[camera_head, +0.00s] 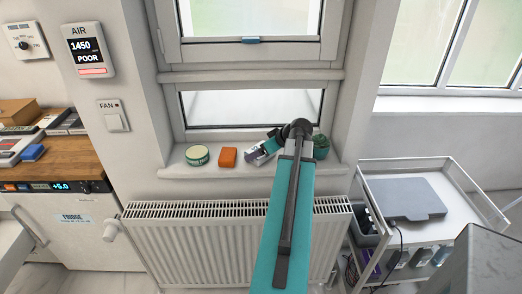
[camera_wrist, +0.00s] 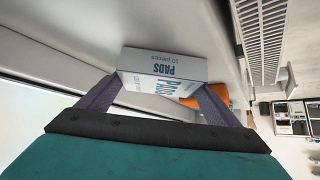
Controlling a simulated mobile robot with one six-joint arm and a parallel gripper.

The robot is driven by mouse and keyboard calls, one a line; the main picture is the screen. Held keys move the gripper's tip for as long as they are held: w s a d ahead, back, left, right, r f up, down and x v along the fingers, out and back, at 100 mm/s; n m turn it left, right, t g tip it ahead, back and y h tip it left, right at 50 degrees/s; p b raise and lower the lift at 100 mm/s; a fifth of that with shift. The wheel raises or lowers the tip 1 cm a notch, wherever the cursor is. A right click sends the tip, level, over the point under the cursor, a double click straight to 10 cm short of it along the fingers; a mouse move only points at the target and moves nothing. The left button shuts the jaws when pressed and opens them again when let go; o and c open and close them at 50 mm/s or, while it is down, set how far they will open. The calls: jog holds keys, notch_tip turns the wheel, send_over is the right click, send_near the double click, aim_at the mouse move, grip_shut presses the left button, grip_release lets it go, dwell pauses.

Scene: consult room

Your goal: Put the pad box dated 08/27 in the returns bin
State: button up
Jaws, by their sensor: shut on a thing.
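A white pad box (camera_wrist: 163,66) with blue "PADS" and "10 pieces" lettering sits between the two fingers of my gripper (camera_wrist: 162,92) in the wrist view. My gripper is shut on it. No date is legible on the faces that show. In the head view my gripper (camera_head: 262,152) is low over the window sill (camera_head: 228,174), beside the orange block. My arm hides part of the sill there. I cannot tell whether the box still touches the sill. I cannot pick out a marked returns bin.
A green-and-white tin (camera_head: 197,155), an orange block (camera_head: 227,157) and a green plant (camera_head: 320,147) stand on the sill. A radiator (camera_head: 190,245) is below. A white trolley (camera_head: 440,190) at right bears a grey laptop-like slab (camera_head: 402,198). A fridge (camera_head: 65,220) and cluttered counter (camera_head: 75,160) are left.

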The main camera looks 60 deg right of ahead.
jog(key=shift+f, duration=0.15)
jog(key=o, duration=1)
jog(key=shift+r, duration=0.25)
jog(key=shift+b+v, duration=1.1)
jog(key=shift+v, duration=4.9)
